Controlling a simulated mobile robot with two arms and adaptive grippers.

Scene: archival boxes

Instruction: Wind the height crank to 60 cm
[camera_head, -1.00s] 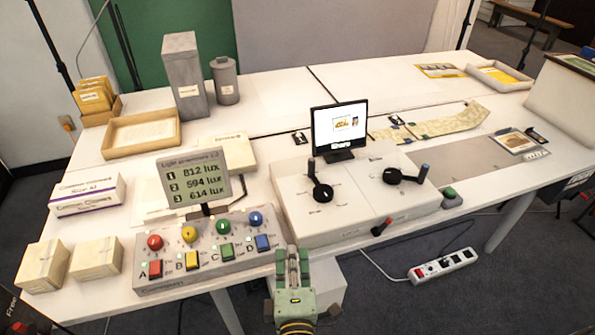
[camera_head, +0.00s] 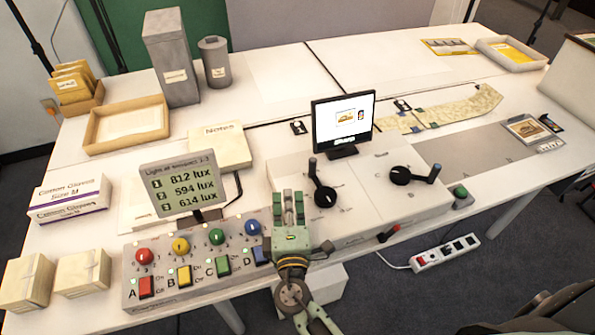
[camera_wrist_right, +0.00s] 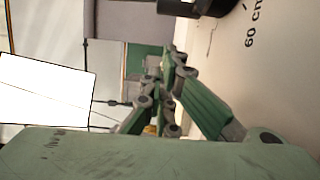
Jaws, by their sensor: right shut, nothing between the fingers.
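The left black crank (camera_head: 325,196) sits on the white control box, its dark knob standing at the hub's upper left. In the right wrist view a black round part (camera_wrist_right: 195,5) is cut by the top edge, with a printed "60 cm" mark (camera_wrist_right: 253,25) beside it. My right gripper (camera_head: 288,195) is shut and empty, over the box's left part, left of the crank and apart from it. Its green fingers also show in the wrist view (camera_wrist_right: 168,75). The head view's dial print is too small to read. My left gripper is not in view.
A second crank (camera_head: 397,175) with a blue-grey knob is on the box's right half. A small monitor (camera_head: 343,122) stands behind. A button panel (camera_head: 200,262) and lux display (camera_head: 180,183) are at left. A red-tipped lever (camera_head: 388,233) is at the box's front.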

